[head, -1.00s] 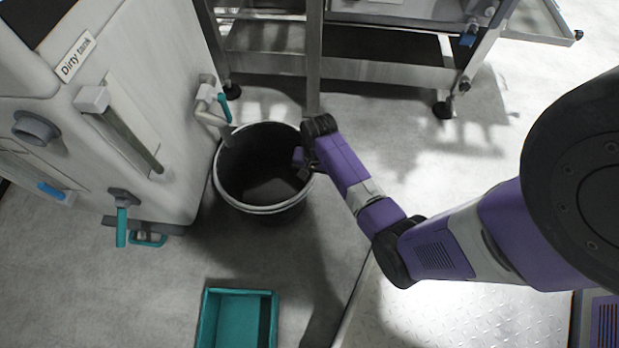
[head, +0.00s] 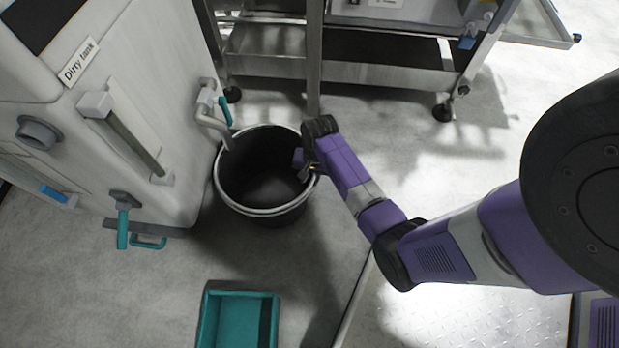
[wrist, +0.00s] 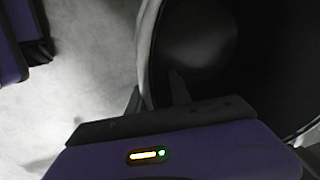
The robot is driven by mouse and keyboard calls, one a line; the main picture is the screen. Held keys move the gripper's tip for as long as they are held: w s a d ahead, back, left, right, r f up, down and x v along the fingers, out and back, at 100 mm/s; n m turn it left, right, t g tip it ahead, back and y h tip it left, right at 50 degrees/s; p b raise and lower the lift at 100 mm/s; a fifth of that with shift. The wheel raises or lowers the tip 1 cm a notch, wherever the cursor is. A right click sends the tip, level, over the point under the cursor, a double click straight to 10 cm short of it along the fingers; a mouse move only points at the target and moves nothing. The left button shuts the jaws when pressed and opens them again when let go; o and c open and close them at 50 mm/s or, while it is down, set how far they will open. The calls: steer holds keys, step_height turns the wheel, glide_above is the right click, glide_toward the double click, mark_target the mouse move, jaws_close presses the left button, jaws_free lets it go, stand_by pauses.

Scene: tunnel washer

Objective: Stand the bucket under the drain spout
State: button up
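The black bucket (head: 262,212) with a pale rim stands upright on the floor beside the white dirty tank (head: 165,105). The grey drain spout (head: 212,122) bends down from the tank's side. Its lower end shows over the bucket's left part, inside the rim outline. My gripper (head: 308,172) is at the bucket's right rim. In the wrist view the bucket's rim (wrist: 146,45) runs between the fingers (wrist: 155,90), one outside and one inside. The inner finger appears apart from the wall, so the gripper looks open. The bucket's underside is hidden.
A teal tray (head: 212,325) lies on the floor in front. A metal frame (head: 345,72) with shelves and feet stands behind the bucket. Teal handles (head: 122,222) stick out from the tank's lower front. Bare floor lies between bucket and tray.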

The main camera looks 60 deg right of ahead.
step_height(320, 180, up, 11)
steer(key=s+p, duration=0.1)
steer(key=p, duration=0.4)
steer(key=s+a+r+n+t+h, duration=0.1)
steer(key=s+a+r+n+t, duration=0.2)
steer(key=a, duration=0.4)
steer(key=s+a+n+t+h, duration=0.2)
steer(key=s+a+n+t, duration=0.1)
steer(key=s+a+n, duration=0.3)
steer(key=s+a+r+n+t+y, duration=0.1)
steer(key=s+a+r+n+t, duration=0.1)
steer(key=r, duration=0.6)
steer(key=s+a+r+n+t+y, duration=0.1)
steer(key=s+a+r+n+t, duration=0.1)
steer(key=r, duration=0.7)
steer(key=s+a+r+n+t, duration=0.2)
steer(key=a+r+t, duration=0.2)
steer(key=r, duration=0.5)
steer(key=shift+s+a+y, duration=0.4)
steer(key=shift+a, duration=0.5)
step_height(320, 180, up, 28)
steer(key=p, duration=2.8)
steer(key=shift+r+p, duration=0.25)
steer(key=shift+p, duration=0.1)
